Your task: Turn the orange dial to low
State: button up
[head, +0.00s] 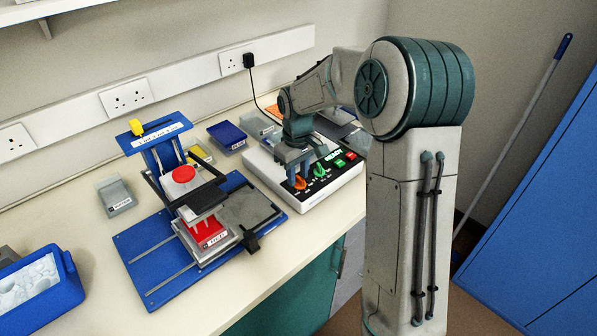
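The orange dial (300,183) is on the sloping front panel of a white machine (328,193), near the panel's left end. It is small in view and partly hidden by my gripper, and I cannot read its pointer or the labels around it. My gripper (298,179) points down at the dial from above, with its blue fingers at or just over it. I cannot tell whether the fingers touch the dial or are closed on it.
A green dial (319,171), a green button (339,163) and a red button (351,155) sit right of the orange dial, below a READY display (333,154). A blue press stand (150,258) is to the left. A blue ice box (40,295) stands at the front left.

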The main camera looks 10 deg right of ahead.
grip_shut()
jog(key=m+b, duration=0.2)
jog(key=m, duration=0.3)
jog(key=shift+d+m, duration=0.15)
jog(key=shift+m, duration=0.25)
jog(key=m, duration=0.3)
jog(key=m+b, duration=0.1)
jog(key=m, duration=0.1)
jog(key=shift+d+m, duration=0.2)
jog(key=shift+m, duration=0.5)
jog(key=shift+r, duration=0.1)
grip_release()
